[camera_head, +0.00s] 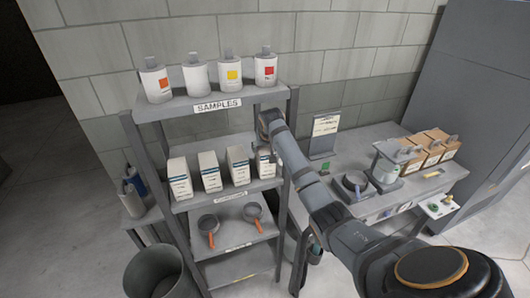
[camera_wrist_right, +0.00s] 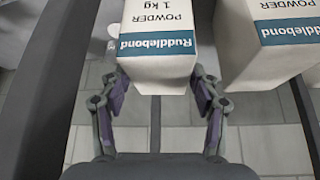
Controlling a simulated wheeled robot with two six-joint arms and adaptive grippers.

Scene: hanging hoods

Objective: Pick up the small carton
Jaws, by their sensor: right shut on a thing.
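The small carton (camera_wrist_right: 160,35) is white with a blue band reading "Ruddlebond" and "POWDER 1 kg". In the right wrist view it sits between the two fingers, upside down in the picture. My right gripper (camera_wrist_right: 162,95) is shut on it, one finger at each side. In the head view this carton (camera_head: 266,168) is at the right end of the middle shelf's row, partly hidden by my gripper (camera_head: 265,150). I cannot tell whether it touches the shelf. My left gripper is not in view.
Several similar cartons (camera_head: 210,172) stand to its left, one close by in the wrist view (camera_wrist_right: 265,40). The samples shelf (camera_head: 190,104) with white bottles is above, and the rack's right post (camera_head: 286,190) is close. Pans (camera_head: 208,224) sit on the shelf below.

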